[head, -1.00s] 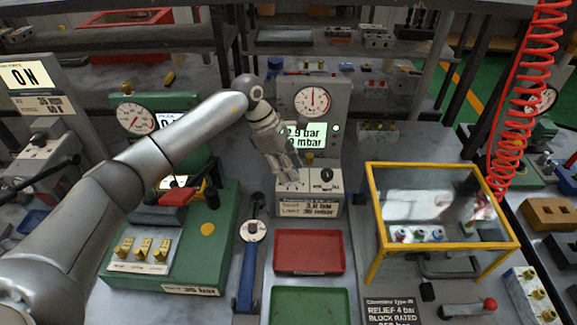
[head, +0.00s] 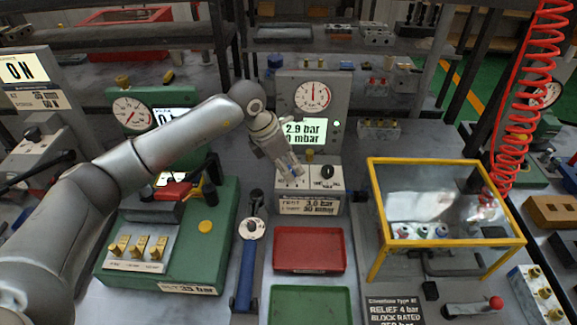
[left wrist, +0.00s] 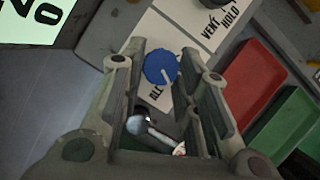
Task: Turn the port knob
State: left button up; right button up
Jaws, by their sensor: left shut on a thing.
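A grey test unit (head: 318,130) stands at the centre back with a round dial, a lit display reading 2.9 bar and 0 mbar, and a small control box in front. My left gripper (head: 291,172) reaches down onto the left part of that box's top. In the left wrist view its fingers are closed around a blue knob (left wrist: 160,68) with a pale pointer line. The knob is hidden by the gripper in the head view. A black knob (head: 327,171) sits to its right, beside a label reading VENT and HOLD. My right gripper is not in view.
A red tray (head: 309,249) and a green tray (head: 310,304) lie in front of the unit. A yellow-framed clear guard (head: 447,163) stands to the right. A green block (head: 215,255) with brass fittings is at left, a blue-handled wrench (head: 247,270) beside it.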

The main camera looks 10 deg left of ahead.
pick_arm(q)
jog(key=shift+n, duration=0.6)
jog(key=shift+t, duration=0.3)
jog(key=shift+r, duration=0.1)
jog(key=o, duration=1)
jog(key=v, duration=1.2)
jog(key=shift+d, duration=0.15)
